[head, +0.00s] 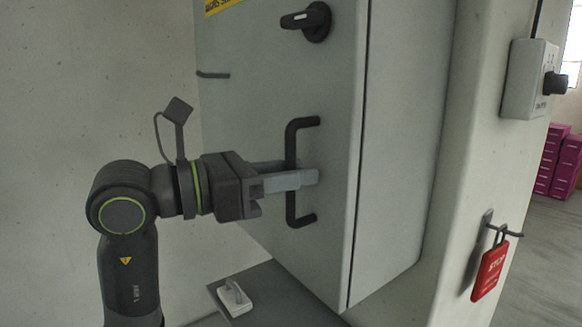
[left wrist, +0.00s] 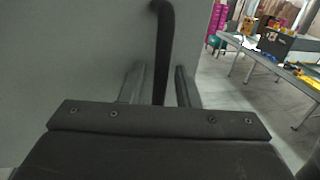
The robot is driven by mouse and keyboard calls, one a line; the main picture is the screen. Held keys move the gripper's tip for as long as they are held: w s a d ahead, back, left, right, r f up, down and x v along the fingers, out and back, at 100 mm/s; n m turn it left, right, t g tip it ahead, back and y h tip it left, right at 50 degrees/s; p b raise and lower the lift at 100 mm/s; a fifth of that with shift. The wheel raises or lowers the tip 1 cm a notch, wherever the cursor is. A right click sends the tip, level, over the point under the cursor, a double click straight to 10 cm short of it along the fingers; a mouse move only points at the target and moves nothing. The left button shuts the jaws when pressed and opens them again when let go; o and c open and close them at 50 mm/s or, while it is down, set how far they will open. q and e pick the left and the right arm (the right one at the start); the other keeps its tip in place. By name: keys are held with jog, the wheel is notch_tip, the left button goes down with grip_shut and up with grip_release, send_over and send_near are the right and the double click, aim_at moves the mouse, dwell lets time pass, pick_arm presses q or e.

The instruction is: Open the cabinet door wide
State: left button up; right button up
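The grey cabinet door (head: 250,110) fills the middle of the head view. A dark seam runs down its right edge, and the door looks flush with the cabinet body (head: 405,130). A black bar handle (head: 300,125) stands upright on the door near that edge. My left gripper (head: 290,178) is at the handle, with its fingers on either side of the bar. In the left wrist view the handle (left wrist: 163,45) runs between the two fingers, with a gap visible on the left. I cannot tell whether it touches the right finger. My right gripper is not in view.
A black rotary switch (head: 314,20) sits above the handle. A grey ledge (head: 265,290) with a small white block (head: 235,298) is below the door. A red tag (head: 489,270) and a switch box (head: 522,80) are on the right. Tables (left wrist: 270,68) stand beyond in the wrist view.

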pick_arm(q)
jog(key=shift+d, duration=0.15)
grip_shut()
dwell(0.4)
